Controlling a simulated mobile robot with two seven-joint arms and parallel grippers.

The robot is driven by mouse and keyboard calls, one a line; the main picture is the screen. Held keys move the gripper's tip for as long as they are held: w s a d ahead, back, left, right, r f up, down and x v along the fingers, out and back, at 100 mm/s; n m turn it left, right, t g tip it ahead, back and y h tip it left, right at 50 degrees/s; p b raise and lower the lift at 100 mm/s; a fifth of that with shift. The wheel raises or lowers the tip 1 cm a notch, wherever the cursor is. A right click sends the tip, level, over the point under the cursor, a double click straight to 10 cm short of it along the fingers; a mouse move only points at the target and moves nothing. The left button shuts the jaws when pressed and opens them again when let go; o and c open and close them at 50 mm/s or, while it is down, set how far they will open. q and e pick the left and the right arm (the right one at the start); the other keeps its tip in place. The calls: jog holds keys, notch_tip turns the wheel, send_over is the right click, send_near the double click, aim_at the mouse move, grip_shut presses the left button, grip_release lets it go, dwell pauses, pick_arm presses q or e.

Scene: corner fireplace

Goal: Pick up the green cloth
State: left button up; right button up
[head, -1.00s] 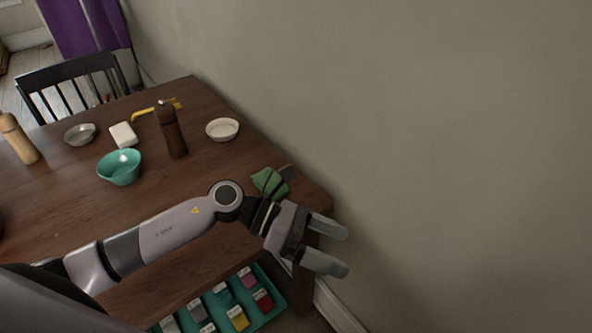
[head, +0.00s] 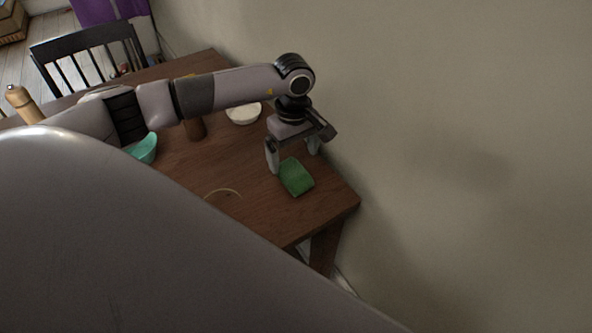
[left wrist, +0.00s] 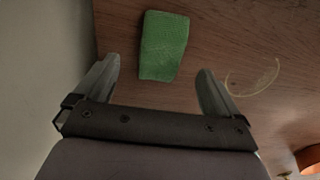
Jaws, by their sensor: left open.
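The green cloth (head: 297,178) lies folded and flat on the wooden table near its right end in the head view. In the left wrist view the cloth (left wrist: 163,46) lies beyond the fingertips, between their lines and nearer the left finger. My left gripper (head: 293,160) points down above the table at the cloth's far edge, open with nothing between its fingers. In the left wrist view the open fingers (left wrist: 158,80) are apart from the cloth. My right gripper is not in view.
The wooden table (head: 260,215) bears a thin ring (head: 222,191), a white bowl (head: 243,114) and a teal bowl (head: 146,148), partly hidden by my arm. A wooden mill (head: 22,103) stands at left. The wall (head: 450,150) is close on the right.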

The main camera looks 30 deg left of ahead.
aim_at(293, 169)
pick_arm(q)
notch_tip(293, 169, down, 5)
jog(key=shift+a+r+p, duration=0.1)
jog(key=shift+p, duration=0.25)
jog(key=c, duration=1.1)
notch_tip(293, 169, up, 20)
jog(key=shift+b, duration=0.6)
jog(key=shift+o, duration=0.4)
